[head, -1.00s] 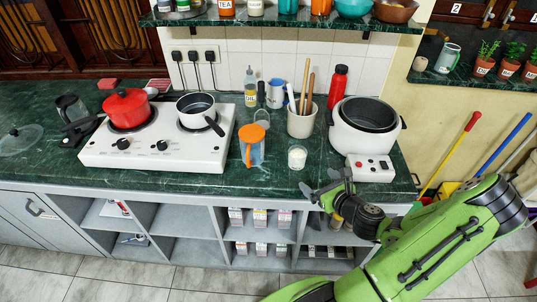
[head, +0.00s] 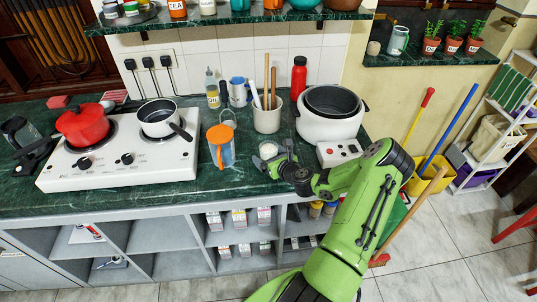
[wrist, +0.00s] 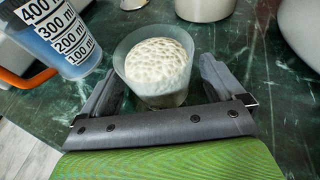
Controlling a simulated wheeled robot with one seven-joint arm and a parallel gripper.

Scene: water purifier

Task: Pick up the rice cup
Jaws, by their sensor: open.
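The rice cup (wrist: 155,72) is a small translucent cup filled with white grains. It stands upright on the green marble counter. In the wrist view it sits between the two open fingers of my gripper (wrist: 160,85), with a gap visible at least on its right side. In the head view the rice cup (head: 268,150) shows just beyond my gripper (head: 279,166), whose fingers partly hide its lower part. Whether a finger touches the cup I cannot tell.
A measuring jug with an orange lid and handle (head: 221,150) stands close to the left of the cup. A utensil pot (head: 267,118) stands behind it. The white rice cooker (head: 330,125) and its control box with buttons are to the right. A two-plate stove (head: 120,165) is further left.

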